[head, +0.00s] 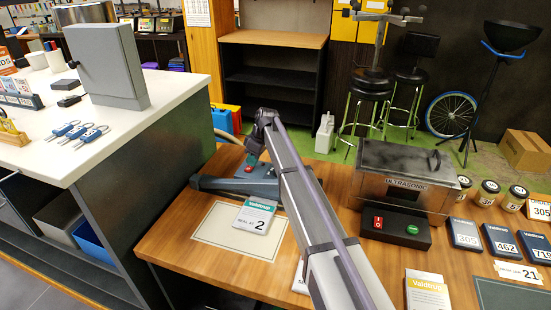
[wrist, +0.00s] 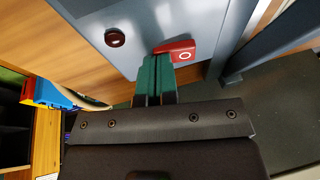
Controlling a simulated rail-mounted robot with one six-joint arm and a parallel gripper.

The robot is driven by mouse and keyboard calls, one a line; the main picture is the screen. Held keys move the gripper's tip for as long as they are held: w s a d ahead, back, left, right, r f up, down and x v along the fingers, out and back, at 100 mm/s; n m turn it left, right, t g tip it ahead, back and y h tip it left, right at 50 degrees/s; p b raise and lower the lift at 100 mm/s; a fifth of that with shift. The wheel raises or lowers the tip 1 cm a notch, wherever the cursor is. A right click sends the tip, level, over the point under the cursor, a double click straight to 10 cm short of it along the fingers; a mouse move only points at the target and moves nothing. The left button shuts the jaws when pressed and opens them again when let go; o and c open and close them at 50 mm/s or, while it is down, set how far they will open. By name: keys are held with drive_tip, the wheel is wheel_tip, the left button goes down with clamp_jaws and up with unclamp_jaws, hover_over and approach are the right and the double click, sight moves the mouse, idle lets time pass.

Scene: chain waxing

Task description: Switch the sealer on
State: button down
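The sealer (head: 212,184) is a grey-blue device on the wooden table in the head view, partly hidden by my arm. The wrist view shows its grey-blue top panel (wrist: 120,12) close up. A red switch (wrist: 178,49) with a white ring mark and a dark red round button or lamp (wrist: 115,37) sit on that panel. My gripper (wrist: 158,60) has its teal fingers together, with nothing seen between them. Its tips are right at the left part of the red switch; I cannot tell whether they touch it. In the head view my gripper (head: 252,160) is over the sealer's back end.
An ultrasonic cleaner (head: 402,180) with a red and green switch box (head: 395,227) stands to the right. A white counter (head: 150,98) is at left.

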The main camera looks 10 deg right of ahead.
drive_tip(key=shift+w+d+f, duration=0.1)
drive_tip(key=shift+d+f, duration=0.1)
drive_tip(key=shift+d, duration=0.1)
drive_tip(key=shift+a, duration=0.15)
drive_tip(key=shift+r, duration=0.1)
